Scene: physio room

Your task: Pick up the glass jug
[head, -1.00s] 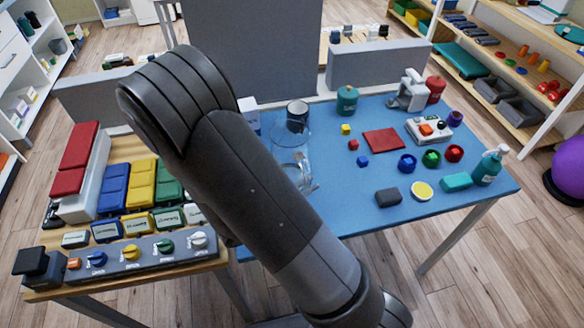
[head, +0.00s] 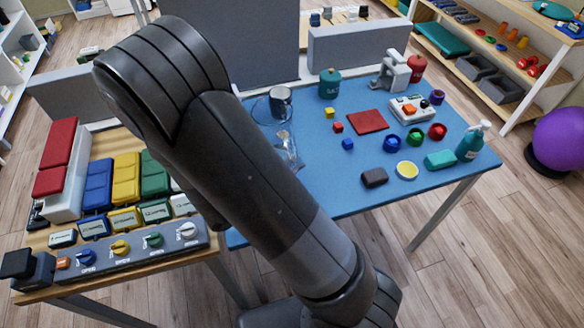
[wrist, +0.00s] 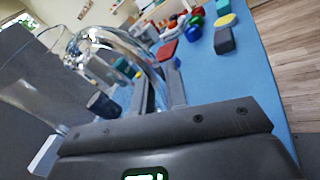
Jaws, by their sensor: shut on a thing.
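The glass jug (head: 287,148) is clear and partly hidden behind my arm, at the left part of the blue table (head: 330,185) in the head view. In the wrist view the jug (wrist: 118,42) fills the upper left, with its curved handle running down between my fingers. My gripper (wrist: 162,85) is shut on the jug, at the handle. In the head view the gripper is hidden by my arm. Whether the jug's base touches the table cannot be told.
A dark mug (head: 281,101) stands close behind the jug. A teal canister (head: 330,84), small cubes, a red mat (head: 367,122) and several small items lie to the right. A wooden table with coloured boxes (head: 125,178) is at the left. The blue table's front middle is clear.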

